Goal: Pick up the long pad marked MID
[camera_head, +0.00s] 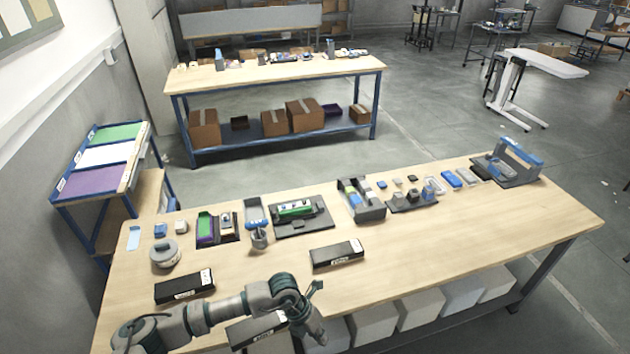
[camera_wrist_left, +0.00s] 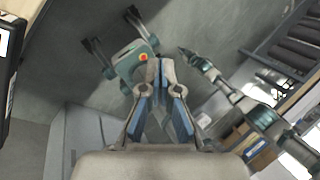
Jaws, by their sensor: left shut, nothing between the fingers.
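Three long black pads with small white labels lie on the near table: one at the left (camera_head: 184,286), one in the middle (camera_head: 338,254), and one at the front (camera_head: 258,329) partly behind my left arm. The lettering is too small to tell which is marked MID. My left gripper (camera_head: 316,287) is above the front part of the table, to the right of the front pad and nearer than the middle pad. In the left wrist view its fingers (camera_wrist_left: 164,66) are shut and empty. A dark object, cut off, shows at that view's left edge.
A round grey container (camera_head: 165,254) stands at the left of the near table (camera_head: 440,255). Trays and small parts line its back edge, with a blue-handled holder (camera_head: 515,160) at the right. The wood right of the middle pad is clear. White boxes sit below.

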